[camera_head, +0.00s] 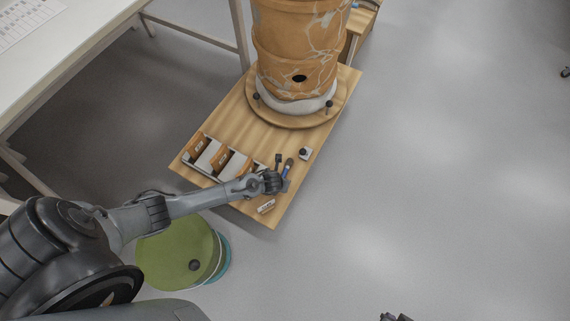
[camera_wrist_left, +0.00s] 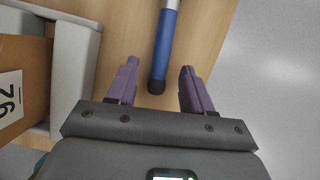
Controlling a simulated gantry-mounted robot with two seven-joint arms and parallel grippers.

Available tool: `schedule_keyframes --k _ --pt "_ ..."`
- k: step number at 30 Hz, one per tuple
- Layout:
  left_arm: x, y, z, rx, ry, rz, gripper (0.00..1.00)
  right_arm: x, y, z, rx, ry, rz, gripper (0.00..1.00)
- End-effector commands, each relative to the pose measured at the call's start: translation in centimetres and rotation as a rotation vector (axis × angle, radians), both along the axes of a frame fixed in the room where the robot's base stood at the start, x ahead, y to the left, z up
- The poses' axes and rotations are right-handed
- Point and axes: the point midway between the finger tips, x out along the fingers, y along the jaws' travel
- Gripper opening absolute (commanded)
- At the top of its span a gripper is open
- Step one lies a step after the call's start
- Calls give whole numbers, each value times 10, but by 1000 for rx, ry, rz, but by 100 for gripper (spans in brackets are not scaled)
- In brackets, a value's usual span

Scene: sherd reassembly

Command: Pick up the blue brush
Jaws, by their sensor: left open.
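The blue brush (camera_head: 287,168) lies on the wooden board, just beyond my left gripper (camera_head: 284,185). In the left wrist view, the brush's blue handle (camera_wrist_left: 165,45) with its dark rounded end reaches between the two purple fingers of my left gripper (camera_wrist_left: 159,68). The fingers are apart, with a gap on each side of the handle. The brush's far end is cut off by the top of the wrist view. A small dark part at the bottom edge of the head view looks like my right gripper (camera_head: 395,317); its fingers cannot be made out.
A tray (camera_head: 186,160) with orange sherds stands left of the brush. A dark tool (camera_head: 278,159) and a small white, black-topped item (camera_head: 305,153) lie nearby. A white labelled block (camera_head: 266,206) is near the board's front. A cracked orange vessel (camera_head: 290,55) stands behind.

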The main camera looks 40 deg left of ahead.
Motion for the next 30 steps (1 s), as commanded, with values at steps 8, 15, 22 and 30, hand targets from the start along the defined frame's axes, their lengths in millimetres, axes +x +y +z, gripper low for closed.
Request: schedule_keyframes --k 8,15,22,30 --pt "3 1 -5 1 -1 -1 51 0 0 -5 0 0 0 0" --pt "2 1 -5 1 -1 -1 28 0 0 -5 0 0 0 0" --pt "2 1 -5 1 -1 -1 0 0 0 -5 1 0 -1 0" --pt "2 1 -4 0 -1 0 0 0 1 -4 4 0 -2 0"
